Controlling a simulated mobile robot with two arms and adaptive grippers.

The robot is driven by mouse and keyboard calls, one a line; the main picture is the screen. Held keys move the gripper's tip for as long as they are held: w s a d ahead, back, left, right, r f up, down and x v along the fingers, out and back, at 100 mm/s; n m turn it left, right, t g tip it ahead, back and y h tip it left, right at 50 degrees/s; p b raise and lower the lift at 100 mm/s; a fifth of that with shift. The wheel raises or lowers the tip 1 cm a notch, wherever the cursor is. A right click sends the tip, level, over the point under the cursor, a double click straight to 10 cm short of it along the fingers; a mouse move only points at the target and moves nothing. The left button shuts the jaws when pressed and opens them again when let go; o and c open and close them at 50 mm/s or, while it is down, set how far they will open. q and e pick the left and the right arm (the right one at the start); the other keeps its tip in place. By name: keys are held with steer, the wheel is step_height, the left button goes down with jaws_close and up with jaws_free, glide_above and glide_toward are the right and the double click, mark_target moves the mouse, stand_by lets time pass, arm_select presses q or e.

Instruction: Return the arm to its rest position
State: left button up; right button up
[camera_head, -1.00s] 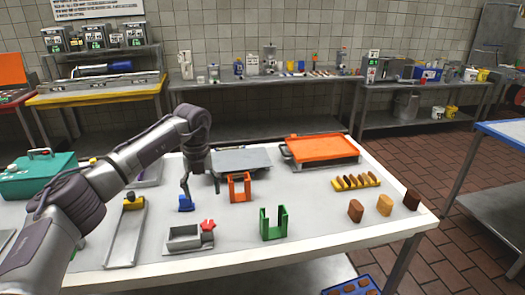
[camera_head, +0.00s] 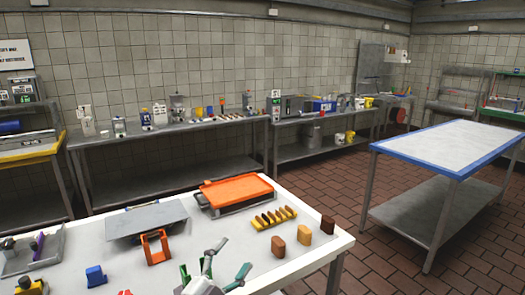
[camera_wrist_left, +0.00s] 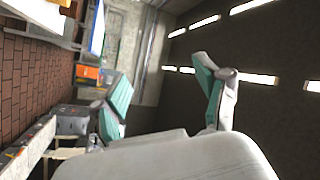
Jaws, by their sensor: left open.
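My left gripper (camera_head: 226,268) shows at the bottom edge of the head view, with its teal-padded fingers spread and pointing up. Nothing is between them. In the left wrist view the open fingers (camera_wrist_left: 165,90) also stand apart and empty, facing the dark ceiling with its light strips. The rest of my left arm is out of the head view. My right gripper is in neither view now.
The white table (camera_head: 333,244) carries an orange tray (camera_head: 235,190), a grey plate (camera_head: 147,219), an orange bracket (camera_head: 157,249), a blue block (camera_head: 95,276) and a yellow rack (camera_head: 275,219). A blue-edged table (camera_head: 450,145) stands at right, with open floor between.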

arm_select(q)
steer(key=s+a+f+n+g+y, duration=0.4)
steer(key=s+a+f+n+y, duration=0.4)
steer(key=a+f+n+y, duration=0.4)
steer(key=s+a+f+n+g+h, duration=0.1)
steer(key=s+f+g, duration=0.45)
steer(key=s, duration=0.65)
steer(key=s+a+f+n+g, duration=0.1)
steer(key=s+f+g, duration=0.45)
steer(key=s, duration=0.55)
step_height(320, 180, down, 26)
steer(key=s, duration=0.2)
steer(key=s+a+f+g, duration=0.2)
steer(key=s+f, duration=1.4)
steer(key=f, duration=0.1)
steer(key=shift+s+a, duration=0.35)
steer(key=shift+a, duration=0.05)
